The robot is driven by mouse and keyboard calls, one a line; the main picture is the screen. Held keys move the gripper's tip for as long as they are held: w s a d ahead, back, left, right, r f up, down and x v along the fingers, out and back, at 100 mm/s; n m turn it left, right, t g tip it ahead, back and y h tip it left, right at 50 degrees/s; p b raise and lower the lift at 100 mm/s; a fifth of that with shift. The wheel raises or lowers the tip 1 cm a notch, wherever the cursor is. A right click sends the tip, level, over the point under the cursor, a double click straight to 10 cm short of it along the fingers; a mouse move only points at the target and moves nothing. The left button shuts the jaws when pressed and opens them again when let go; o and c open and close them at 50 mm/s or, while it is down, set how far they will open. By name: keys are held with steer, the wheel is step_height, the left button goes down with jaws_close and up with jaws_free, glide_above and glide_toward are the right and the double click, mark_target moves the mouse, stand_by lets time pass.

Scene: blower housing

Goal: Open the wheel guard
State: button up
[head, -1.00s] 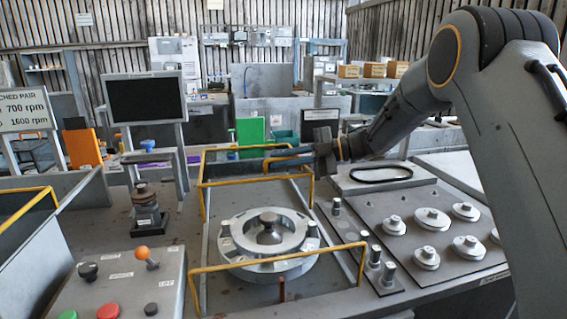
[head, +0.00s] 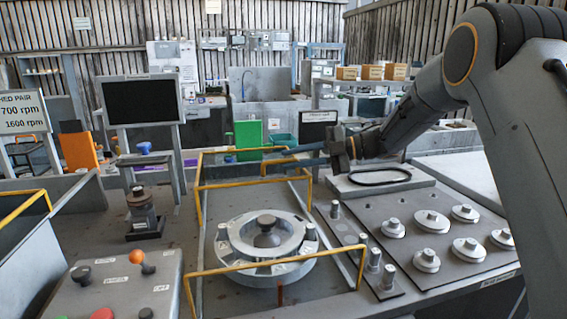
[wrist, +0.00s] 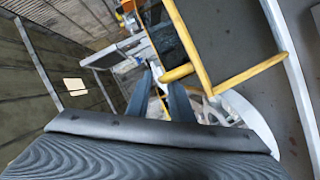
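A yellow tubular guard frame stands around the grey wheel housing (head: 232,235), with a rear part (head: 235,184) behind it and a front bar (head: 225,269) crossing before it. I cannot tell how these parts join or whether the guard is shut. A dark hub (head: 266,236) sits in the housing's middle. My gripper (head: 275,159) is at the rear right of the frame, its two fingers apart and pointing left. In the wrist view my gripper (wrist: 162,84) has its fingers beside a yellow bar (wrist: 180,72); I see nothing clamped between them. Contact is unclear.
A panel with several round metal discs (head: 432,222) lies right of the housing. A control box with an orange-knobbed lever (head: 137,257) is at front left. A dark monitor (head: 140,100) and a small post fixture (head: 144,213) stand at left. A black loop (head: 380,176) lies behind the discs.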

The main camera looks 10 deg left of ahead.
steer(key=shift+v, duration=2.05)
steer(key=shift+d+r, duration=0.1)
steer(key=v, duration=1.3)
steer(key=shift+d, duration=0.3)
